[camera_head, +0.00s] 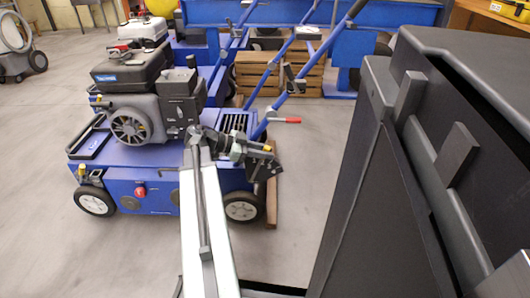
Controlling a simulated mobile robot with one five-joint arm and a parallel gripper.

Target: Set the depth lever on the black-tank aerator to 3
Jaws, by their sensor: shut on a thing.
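The black-tank aerator (150,193) is the near blue machine at left centre, with a black tank (122,75) on its engine. My gripper (268,167) is at its rear right corner, beside the blue body and above the rear wheel. It is shut on what seems to be the depth lever, which the jaws mostly hide. The lever's setting and any scale numbers cannot be read. A red-gripped lever (286,120) sticks out to the right on the handlebar, just above my gripper in the picture.
A second blue aerator with a white tank (144,28) stands behind. Wooden crates (305,75) sit beyond the handlebars. A large dark cabinet-like body (385,190) fills the right side. Grey floor (315,150) is open between it and the aerator.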

